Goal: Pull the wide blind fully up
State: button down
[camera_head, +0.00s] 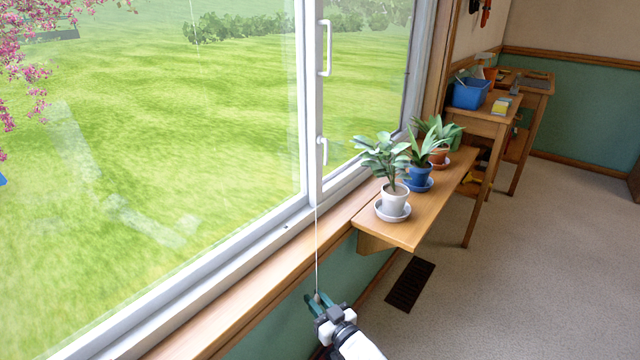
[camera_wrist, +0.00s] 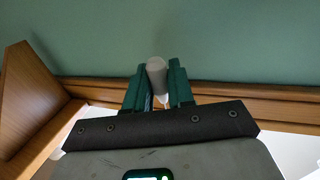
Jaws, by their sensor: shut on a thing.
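A thin white cord (camera_head: 317,245) hangs straight down in front of the window frame, past the sill, to my gripper (camera_head: 317,298). My gripper is low, just on the room side of the wooden sill. In the wrist view its green fingers are shut on a pale grey cylindrical cord pull (camera_wrist: 156,76), which sticks out past the fingertips. No blind slats or fabric show in either view; the glass in the head view is uncovered, and the window's top is out of frame.
A wooden sill (camera_head: 265,290) runs under the window (camera_head: 150,150). A wooden shelf (camera_head: 415,228) with potted plants, one in a white pot (camera_head: 394,202), stands to the right. A dark floor vent (camera_head: 410,284) lies below it. Carpet is free at the lower right.

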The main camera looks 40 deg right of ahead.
notch_tip(320, 180, down, 8)
jog(key=b, duration=0.6)
jog(key=shift+s, duration=0.1)
notch_tip(320, 180, down, 7)
jog(key=b, duration=0.6)
jog(key=c, duration=0.8)
grip_release()
jog(key=shift+r, duration=0.2)
jog(key=shift+s+a+p, duration=0.15)
jog(key=shift+s+p, duration=0.35)
jog(key=shift+s, duration=0.7)
jog(key=shift+s+a+p, duration=0.15)
jog(key=shift+s+p, duration=0.35)
jog(key=shift+s, duration=0.7)
